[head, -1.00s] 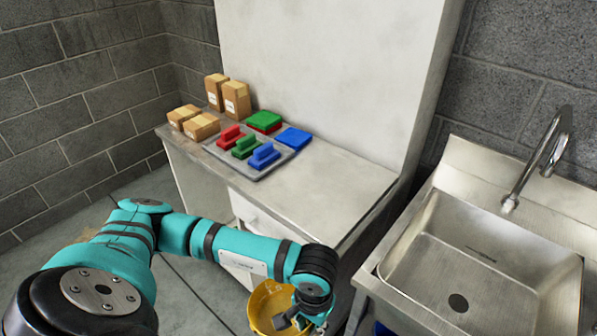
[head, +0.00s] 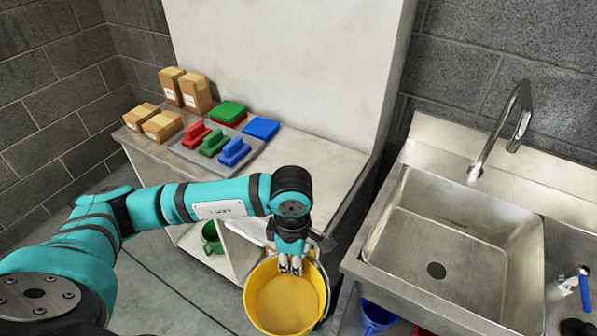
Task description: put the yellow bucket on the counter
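The yellow bucket (head: 268,314) is in the lower middle of the head view, in front of the counter (head: 318,172) and below its top. It is upright, and I see into its open top. My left gripper (head: 290,268) points down at the bucket's far rim, with its fingers close together and seemingly shut on the bucket there. The exact grip on rim or handle is too small to tell. My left arm crosses in front of the counter's front edge and hides part of it. My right gripper is not in view.
A tray (head: 258,152) of red, green and blue pads and several cardboard boxes (head: 196,92) occupy the counter's left part; its right part is clear. A sink (head: 450,235) stands to the right. A green bucket (head: 212,238) is under the counter, a blue one (head: 378,315) under the sink.

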